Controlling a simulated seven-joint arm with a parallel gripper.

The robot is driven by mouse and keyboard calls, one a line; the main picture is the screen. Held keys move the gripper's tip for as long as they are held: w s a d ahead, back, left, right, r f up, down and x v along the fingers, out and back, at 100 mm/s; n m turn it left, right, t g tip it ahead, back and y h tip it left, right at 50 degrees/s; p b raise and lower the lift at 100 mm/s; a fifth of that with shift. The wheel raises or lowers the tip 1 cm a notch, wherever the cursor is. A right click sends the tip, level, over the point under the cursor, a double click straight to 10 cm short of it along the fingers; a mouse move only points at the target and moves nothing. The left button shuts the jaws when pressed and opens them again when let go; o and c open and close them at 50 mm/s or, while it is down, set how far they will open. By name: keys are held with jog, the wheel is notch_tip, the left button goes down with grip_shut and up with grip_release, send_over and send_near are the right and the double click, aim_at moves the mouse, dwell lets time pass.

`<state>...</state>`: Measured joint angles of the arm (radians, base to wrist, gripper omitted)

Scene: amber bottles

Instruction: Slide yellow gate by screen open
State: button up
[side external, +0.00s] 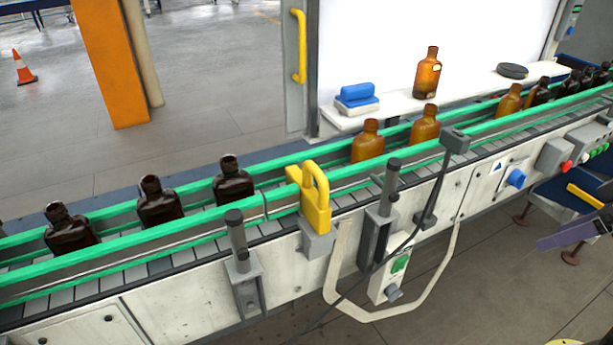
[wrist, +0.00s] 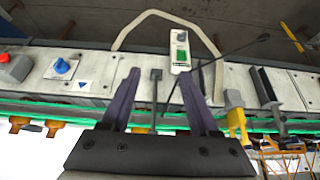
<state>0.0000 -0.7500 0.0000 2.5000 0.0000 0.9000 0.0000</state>
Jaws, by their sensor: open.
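The yellow gate (side external: 316,205) is a block with a loop handle on a grey mount at the conveyor's near rail. A yellow arm of it reaches over the near green rail towards the lane. It also shows in the wrist view (wrist: 237,121), to the right of my fingers. The white screen (side external: 400,40) stands behind the conveyor. My gripper (side external: 566,238) shows at the right edge of the side view, well to the right of the gate. In the wrist view my gripper (wrist: 159,73) has its two purple fingers spread apart, with nothing held between them.
Dark bottles (side external: 158,200) stand on the belt left of the gate, amber bottles (side external: 368,141) right of it. Grey posts (side external: 238,240) and a green-button control box (side external: 392,278) with a cable are near the gate. A yellow handle (side external: 299,46) is on the grey frame.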

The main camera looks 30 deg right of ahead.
jog(key=shift+s+f, duration=0.1)
jog(key=shift+s, duration=0.05)
jog(key=shift+c, duration=1.1)
jog(key=w+r, duration=0.1)
jog(key=r, duration=0.1)
jog(key=w+r, duration=0.1)
jog(key=r, duration=0.2)
jog(key=w+r, duration=0.1)
jog(key=r, duration=0.1)
jog(key=shift+a+r, duration=0.1)
jog(key=shift+r, duration=0.05)
grip_shut()
jog(key=w+a+r+n+y, duration=0.1)
jog(key=w+a+r, duration=0.3)
jog(key=w+r, duration=0.35)
jog(key=w+a+r+n, duration=0.1)
jog(key=w+a+r, duration=0.4)
jog(key=w, duration=0.4)
jog(key=n+g, duration=0.3)
jog(key=n, duration=0.1)
send_over(300, 183)
jog(key=shift+y, duration=0.3)
jog(key=shift+f, duration=8.35)
